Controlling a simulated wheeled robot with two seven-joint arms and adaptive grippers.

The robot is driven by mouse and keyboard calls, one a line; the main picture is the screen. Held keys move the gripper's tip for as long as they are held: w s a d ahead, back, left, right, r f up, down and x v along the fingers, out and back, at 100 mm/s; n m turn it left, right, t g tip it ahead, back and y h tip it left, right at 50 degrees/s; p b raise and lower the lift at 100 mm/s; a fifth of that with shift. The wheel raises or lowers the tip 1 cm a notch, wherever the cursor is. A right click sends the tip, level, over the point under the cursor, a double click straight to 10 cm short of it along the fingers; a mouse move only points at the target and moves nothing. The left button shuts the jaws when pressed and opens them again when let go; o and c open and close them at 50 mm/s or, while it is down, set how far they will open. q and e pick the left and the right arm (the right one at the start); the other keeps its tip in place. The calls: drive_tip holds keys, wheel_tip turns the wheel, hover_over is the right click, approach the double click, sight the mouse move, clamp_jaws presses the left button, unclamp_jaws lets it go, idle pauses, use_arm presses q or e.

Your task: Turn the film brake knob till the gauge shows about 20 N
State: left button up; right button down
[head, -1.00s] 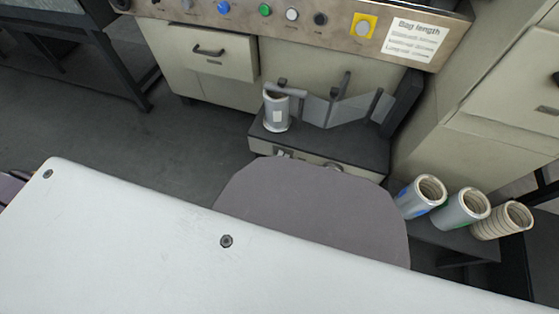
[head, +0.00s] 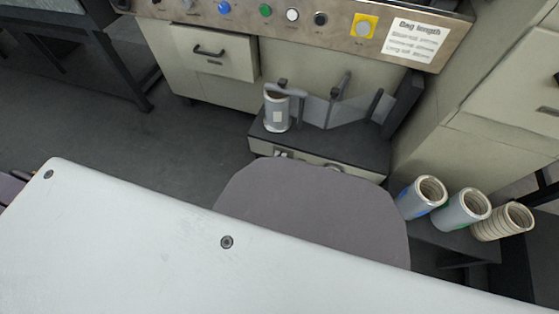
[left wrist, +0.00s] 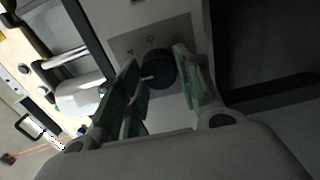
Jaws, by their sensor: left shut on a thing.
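The film brake knob (left wrist: 159,70) is a dark round knob with a pale pointer line, on a grey plate with small marks in the left wrist view. My left gripper (left wrist: 155,60) has its green-padded fingers on either side of the knob and is shut on it. In the head view the knob and the left fingers are hidden behind my own arm parts. The film roll (head: 277,112) stands upright on the dark-topped unwind unit (head: 262,133), with film running right past upright posts. I cannot read a gauge in either view. My right gripper is not in view.
Three spare rolls stand at the right: blue-marked (head: 420,197), green-marked (head: 462,209) and beige (head: 502,221). A control panel with buttons and a bag length label (head: 415,40) is above the unit. An open drawer (head: 214,53) juts out at the left.

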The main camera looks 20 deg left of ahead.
sight(282, 148)
use_arm(q)
drive_tip(key=o, duration=1)
drive_tip(key=shift+r, duration=0.15)
drive_tip(key=shift+o, duration=0.4)
drive_tip(key=shift+w+r, duration=0.2)
drive_tip(key=shift+r, duration=1.95)
drive_tip(key=shift+a+r, duration=0.1)
drive_tip(key=shift+r, duration=2.6)
drive_tip(key=shift+c, duration=0.3)
drive_tip(key=shift+s, duration=0.15)
